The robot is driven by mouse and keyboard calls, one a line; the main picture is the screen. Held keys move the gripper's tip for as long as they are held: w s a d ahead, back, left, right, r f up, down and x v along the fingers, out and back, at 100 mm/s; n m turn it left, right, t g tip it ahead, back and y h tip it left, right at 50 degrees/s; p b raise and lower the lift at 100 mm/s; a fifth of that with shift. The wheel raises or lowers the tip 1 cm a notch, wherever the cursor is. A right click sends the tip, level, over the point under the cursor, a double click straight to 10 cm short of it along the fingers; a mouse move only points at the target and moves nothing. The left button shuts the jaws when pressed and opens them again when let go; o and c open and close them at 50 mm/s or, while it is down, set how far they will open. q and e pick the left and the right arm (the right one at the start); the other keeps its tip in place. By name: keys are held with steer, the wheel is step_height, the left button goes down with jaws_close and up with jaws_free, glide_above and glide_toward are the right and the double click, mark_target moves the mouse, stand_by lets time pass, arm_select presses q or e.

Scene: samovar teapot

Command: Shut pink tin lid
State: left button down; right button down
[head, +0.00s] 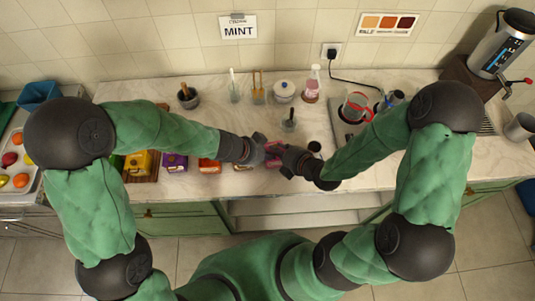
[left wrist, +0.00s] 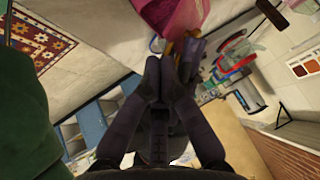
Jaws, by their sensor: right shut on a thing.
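The pink tin (head: 272,156) is small in the head view, between my two grippers above the front part of the counter. It also shows at the top of the left wrist view (left wrist: 172,14), cut off by the frame edge. My left gripper (left wrist: 160,68) has its fingers together, with the tips just short of the tin; I cannot tell whether they touch it. My right gripper (head: 290,158) is shut on the tin from the right side. The grippers hide much of the tin, and I cannot tell the lid's angle.
Coloured tins, including yellow (head: 138,163), purple (head: 174,162) and orange (head: 209,165), stand under my left arm. Behind are a mortar (head: 189,99), a white lidded pot (head: 284,91) and a pink bottle (head: 312,85). A samovar (head: 499,45) stands far right.

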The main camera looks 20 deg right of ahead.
arm_select(q)
steer(key=shift+s+d+f, duration=0.1)
steer(key=shift+s+f, duration=0.1)
steer(key=shift+f, duration=0.3)
arm_select(e)
steer(key=shift+s+a+f, duration=0.15)
steer(key=shift+s+a, duration=0.05)
steer(key=c, duration=1.3)
jaws_free()
steer(key=shift+o, duration=0.2)
steer(key=shift+w+d, duration=0.1)
steer(key=shift+w, duration=0.05)
steer(key=shift+d, duration=0.1)
steer(key=shift+r, duration=0.2)
arm_select(q)
steer(key=shift+w+r, duration=0.1)
arm_select(e)
steer(key=v, duration=1.1)
steer(key=shift+s, duration=0.4)
